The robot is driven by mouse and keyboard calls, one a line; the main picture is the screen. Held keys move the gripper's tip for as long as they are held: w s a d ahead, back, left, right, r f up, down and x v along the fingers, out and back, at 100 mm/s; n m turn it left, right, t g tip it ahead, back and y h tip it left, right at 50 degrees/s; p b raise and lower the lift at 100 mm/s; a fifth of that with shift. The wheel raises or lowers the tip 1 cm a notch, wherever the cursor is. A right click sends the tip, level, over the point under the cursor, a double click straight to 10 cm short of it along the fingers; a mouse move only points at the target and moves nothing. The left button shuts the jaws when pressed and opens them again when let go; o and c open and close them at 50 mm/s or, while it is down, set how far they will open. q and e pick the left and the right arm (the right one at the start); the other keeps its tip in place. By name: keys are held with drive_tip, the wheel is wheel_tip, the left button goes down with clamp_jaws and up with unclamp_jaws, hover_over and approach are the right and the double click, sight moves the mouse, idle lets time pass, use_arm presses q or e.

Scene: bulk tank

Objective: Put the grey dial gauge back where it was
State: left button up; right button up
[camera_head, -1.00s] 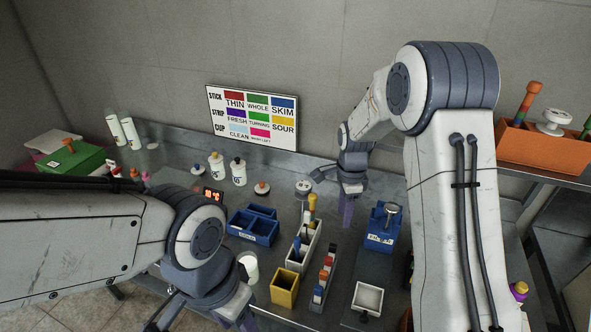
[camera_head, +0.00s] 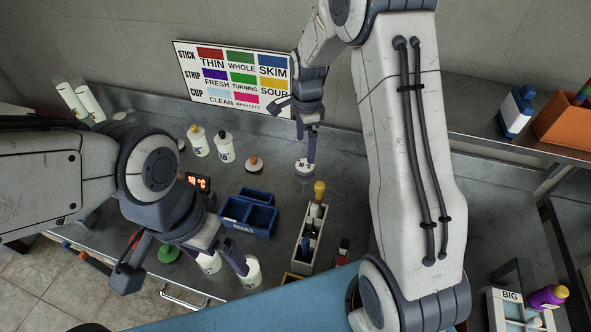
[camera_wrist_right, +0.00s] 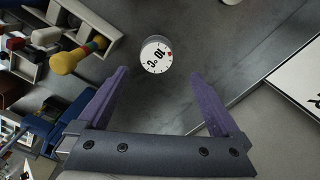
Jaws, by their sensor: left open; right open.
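The dial gauge (camera_head: 304,168) stands on the steel bench behind the white slotted rack. In the wrist view the gauge is just beyond and between the purple fingertips (camera_wrist_right: 158,76), with no visible contact. My left gripper (camera_head: 218,262) is open and low at the front of the bench, close to white cups (camera_head: 252,271); its fingers are partly unclear.
A white slotted rack (camera_head: 303,255) with a yellow-topped stick and a blue divided bin (camera_head: 237,214) stand in front of the gauge. White bottles (camera_head: 224,147) and an orange-topped item (camera_head: 254,164) are left. A sign board (camera_head: 232,80) leans behind. An orange bin (camera_head: 565,125) sits on the right shelf.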

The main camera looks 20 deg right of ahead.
sight(305, 166)
wheel_tip(305, 166, down, 4)
drive_tip(key=shift+f+p, duration=0.25)
drive_tip(key=shift+p, duration=0.3)
drive_tip(key=f+p, duration=0.2)
drive_tip(key=f, duration=0.2)
drive_tip(key=shift+s+f+p, duration=0.3)
drive_tip(key=shift+f+p, duration=0.05)
drive_tip(key=shift+p, duration=0.05)
drive_tip(key=shift+a+f, duration=0.1)
drive_tip(key=shift+f, duration=0.25)
drive_tip(key=shift+c, duration=0.3)
drive_tip(key=c, duration=1.4)
drive_tip(key=shift+r, duration=0.15)
